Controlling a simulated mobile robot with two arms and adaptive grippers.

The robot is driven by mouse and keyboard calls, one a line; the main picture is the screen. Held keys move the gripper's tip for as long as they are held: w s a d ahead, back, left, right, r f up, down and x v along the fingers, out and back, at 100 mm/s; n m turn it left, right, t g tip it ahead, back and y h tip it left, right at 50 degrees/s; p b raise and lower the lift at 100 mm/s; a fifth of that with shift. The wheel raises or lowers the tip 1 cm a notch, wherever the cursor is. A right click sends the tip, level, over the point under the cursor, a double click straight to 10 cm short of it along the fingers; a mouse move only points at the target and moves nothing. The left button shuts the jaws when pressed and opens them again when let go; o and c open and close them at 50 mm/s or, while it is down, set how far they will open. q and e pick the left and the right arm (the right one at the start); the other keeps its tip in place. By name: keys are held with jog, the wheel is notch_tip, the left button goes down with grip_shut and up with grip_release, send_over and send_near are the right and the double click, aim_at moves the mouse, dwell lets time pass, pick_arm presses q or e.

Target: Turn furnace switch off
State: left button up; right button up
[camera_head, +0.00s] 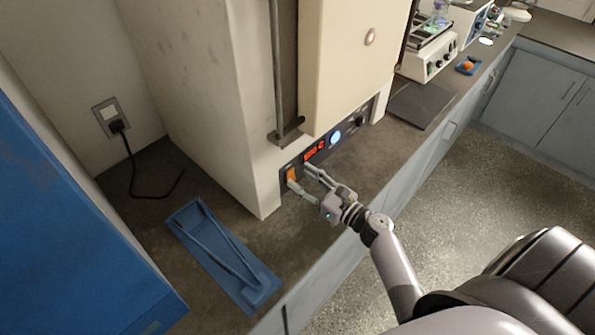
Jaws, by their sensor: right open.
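The furnace (210,70) is a tall cream box on the dark counter, with a control strip low on its front. The furnace switch (292,175) is an orange rocker at the left end of that strip. Right of it are a lit red display (315,151), a blue round light and a dark knob. My right gripper (299,178) is open in front of the strip, with one finger close to the switch and the other near the display's lower edge. I cannot tell whether a finger touches the switch. My left gripper is not in view.
A blue tray (187,244) with a long tool lies on the counter left of my gripper. A blue cabinet (60,230) fills the left edge. A wall outlet (110,117) has a black cable. Lab devices (428,62) stand at the upper right.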

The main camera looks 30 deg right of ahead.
aim_at(291, 175)
jog(key=shift+x, duration=1.3)
jog(key=shift+c, duration=0.3)
grip_shut()
